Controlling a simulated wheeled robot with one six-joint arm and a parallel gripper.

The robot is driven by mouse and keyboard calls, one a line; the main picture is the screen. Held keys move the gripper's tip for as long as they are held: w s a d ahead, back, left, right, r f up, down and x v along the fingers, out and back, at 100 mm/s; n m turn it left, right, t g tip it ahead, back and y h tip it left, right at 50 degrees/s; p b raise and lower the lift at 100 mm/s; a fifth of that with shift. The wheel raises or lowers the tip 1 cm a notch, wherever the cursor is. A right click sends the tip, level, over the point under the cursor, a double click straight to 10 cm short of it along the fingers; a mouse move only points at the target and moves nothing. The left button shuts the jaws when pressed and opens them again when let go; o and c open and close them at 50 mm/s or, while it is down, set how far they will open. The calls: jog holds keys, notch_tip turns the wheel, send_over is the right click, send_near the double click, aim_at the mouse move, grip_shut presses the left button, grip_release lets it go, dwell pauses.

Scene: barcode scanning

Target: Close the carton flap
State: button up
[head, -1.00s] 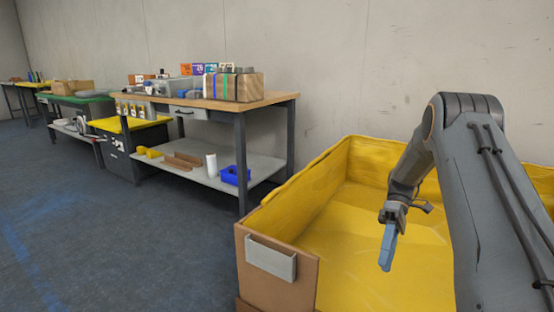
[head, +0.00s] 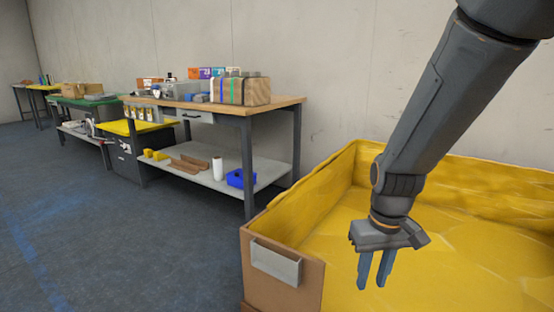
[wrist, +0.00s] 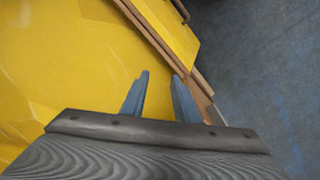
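My gripper (head: 374,268) points down over the large carton-like bin (head: 281,277), which has brown outer walls and a yellow lining. Its two blue-grey fingers are parallel with a clear gap between them and nothing held. In the wrist view the fingers (wrist: 159,95) show against the yellow interior and the bin's brown edge (wrist: 150,38). I cannot tell whether they touch anything. A small brown carton with coloured straps (head: 241,91) stands on the workbench, away from the gripper. No raised flap can be made out clearly on either one.
The wooden-topped workbench (head: 290,101) stands left of the bin, with several boxes on top and a blue tray (head: 240,178) on its lower shelf. A pale holder (head: 275,263) is on the bin's front. The blue floor (head: 130,240) at left is clear.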

jog(key=s+a+r+n, duration=0.2)
jog(key=s+a+n, duration=0.1)
jog(key=s+a, duration=0.7)
jog(key=s+a+r+n, duration=0.25)
jog(key=s+a, duration=0.45)
jog(key=a, duration=0.5)
jog(key=d+r+m+p, duration=0.3)
jog(key=d+r+p, duration=0.7)
jog(key=r+p, duration=0.3)
jog(key=d+r+m+p, duration=0.4)
jog(key=d+r+p, duration=0.6)
jog(key=p, duration=0.7)
notch_tip(320, 180, up, 3)
jog(key=shift+s+r+g, duration=0.1)
jog(key=shift+s+g, duration=0.2)
jog(key=shift+s, duration=0.05)
jog(key=shift+d, duration=0.15)
